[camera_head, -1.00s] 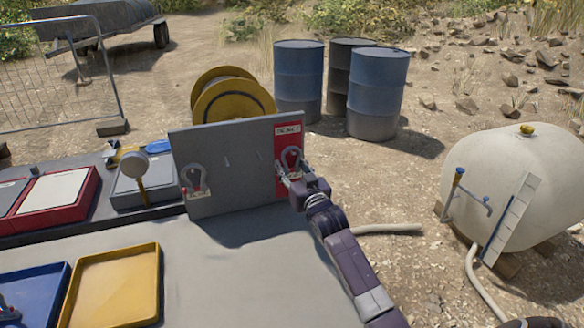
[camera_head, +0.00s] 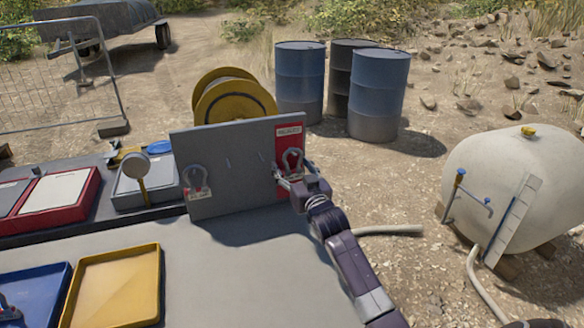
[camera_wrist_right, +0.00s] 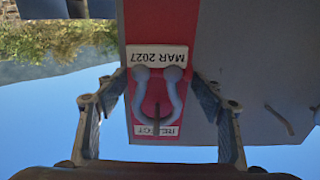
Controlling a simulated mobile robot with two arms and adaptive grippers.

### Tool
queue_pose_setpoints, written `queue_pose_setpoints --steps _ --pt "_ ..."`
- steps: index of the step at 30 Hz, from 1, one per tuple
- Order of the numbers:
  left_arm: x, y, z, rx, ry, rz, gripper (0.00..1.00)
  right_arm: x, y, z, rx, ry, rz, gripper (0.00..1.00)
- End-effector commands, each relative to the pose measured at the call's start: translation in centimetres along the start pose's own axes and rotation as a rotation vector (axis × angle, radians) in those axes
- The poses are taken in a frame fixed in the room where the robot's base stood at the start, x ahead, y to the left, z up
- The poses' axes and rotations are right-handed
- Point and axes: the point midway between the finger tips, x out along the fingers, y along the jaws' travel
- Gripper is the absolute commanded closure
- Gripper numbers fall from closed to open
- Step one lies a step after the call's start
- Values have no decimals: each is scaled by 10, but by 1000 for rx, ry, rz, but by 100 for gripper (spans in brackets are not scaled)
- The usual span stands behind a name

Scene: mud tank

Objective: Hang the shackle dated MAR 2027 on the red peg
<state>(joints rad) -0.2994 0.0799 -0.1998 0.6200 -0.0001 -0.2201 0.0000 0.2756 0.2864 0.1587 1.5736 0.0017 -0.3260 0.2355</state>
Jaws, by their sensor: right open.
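The grey shackle (camera_wrist_right: 160,98) with a white MAR 2027 tag (camera_wrist_right: 158,55) is against the red panel in the right wrist view, which shows it upside down. Its bow is around the dark peg (camera_wrist_right: 150,118) of that panel. It also shows in the head view (camera_head: 292,157) at the board's right end. My right gripper (camera_wrist_right: 162,103) is open, with a finger on each side of the shackle and gaps between. It also shows in the head view (camera_head: 284,176), just in front of the board. My left gripper is not in view.
The grey board (camera_head: 225,185) stands on the bench and carries another tagged shackle (camera_head: 197,178) at its left. The red panel bears a REJECT label (camera_wrist_right: 157,130). Yellow (camera_head: 112,285) and blue (camera_head: 45,285) trays lie front left.

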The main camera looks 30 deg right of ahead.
Motion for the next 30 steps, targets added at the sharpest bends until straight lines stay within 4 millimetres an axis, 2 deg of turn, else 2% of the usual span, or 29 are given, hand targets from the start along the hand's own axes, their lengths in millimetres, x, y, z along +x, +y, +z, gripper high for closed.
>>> queue_pose_setpoints --steps 8,11,24,30 --pt "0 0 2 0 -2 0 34 -7 0 2 0 -2 -1 38" --pt "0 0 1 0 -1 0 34 -19 0 2 0 -3 -1 38" --pt "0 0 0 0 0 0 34 -99 0 2 1 -2 0 38" --pt "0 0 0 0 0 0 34 -117 0 1 0 -1 0 38"
